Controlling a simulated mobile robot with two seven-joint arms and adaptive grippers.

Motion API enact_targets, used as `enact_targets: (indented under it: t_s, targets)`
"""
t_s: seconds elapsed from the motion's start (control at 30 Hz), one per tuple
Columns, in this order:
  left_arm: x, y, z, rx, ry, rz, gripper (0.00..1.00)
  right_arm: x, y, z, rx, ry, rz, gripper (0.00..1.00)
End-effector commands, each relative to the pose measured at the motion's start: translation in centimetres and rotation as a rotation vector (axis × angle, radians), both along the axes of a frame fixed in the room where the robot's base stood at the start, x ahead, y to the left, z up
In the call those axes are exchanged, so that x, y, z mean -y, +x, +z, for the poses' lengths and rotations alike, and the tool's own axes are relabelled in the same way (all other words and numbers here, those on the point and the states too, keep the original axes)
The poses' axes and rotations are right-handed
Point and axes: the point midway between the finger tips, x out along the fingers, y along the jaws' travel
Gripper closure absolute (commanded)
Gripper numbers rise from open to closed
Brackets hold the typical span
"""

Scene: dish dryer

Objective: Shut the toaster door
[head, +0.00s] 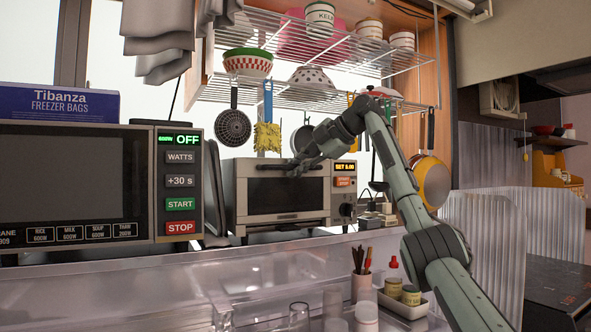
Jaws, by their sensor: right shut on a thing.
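The toaster (240,200) is a silver oven with a dark glass door (287,196), standing behind the counter, right of the microwave. Its door looks upright against the front; I cannot tell if a small gap is left. A dark handle (271,167) runs along the door's top edge. My right gripper (300,166) reaches in from the right and is shut on this handle, hiding part of it. The control panel (345,182) on the toaster's right reads "SET 5.00". My left gripper is not in view.
A microwave (180,190) with a freezer bag box (60,104) on top stands at left. A wire rack (290,95) with bowls and hanging utensils is above. A pan (431,181) hangs right of my arm.

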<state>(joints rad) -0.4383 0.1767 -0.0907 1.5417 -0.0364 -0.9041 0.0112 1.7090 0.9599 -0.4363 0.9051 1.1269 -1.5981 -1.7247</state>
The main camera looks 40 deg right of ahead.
Motion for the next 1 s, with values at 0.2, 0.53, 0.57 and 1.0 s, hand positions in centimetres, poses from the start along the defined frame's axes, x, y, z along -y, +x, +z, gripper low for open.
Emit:
enact_targets:
  t_s: [0.2, 0.53, 0.57, 1.0]
  targets:
    - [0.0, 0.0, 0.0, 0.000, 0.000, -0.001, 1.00, 0.0, 0.1, 0.3, 0.010, 0.001, -0.001, 1.00]
    - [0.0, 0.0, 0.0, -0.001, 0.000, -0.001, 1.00, 0.0, 0.1, 0.3, 0.009, 0.001, -0.001, 0.78]
    - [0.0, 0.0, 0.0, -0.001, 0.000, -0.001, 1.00, 0.0, 0.1, 0.3, 0.008, 0.001, -0.001, 0.78]
    - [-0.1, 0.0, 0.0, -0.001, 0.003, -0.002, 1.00, 0.6, -3.5, 2.5, 0.011, 0.000, -0.001, 0.78]
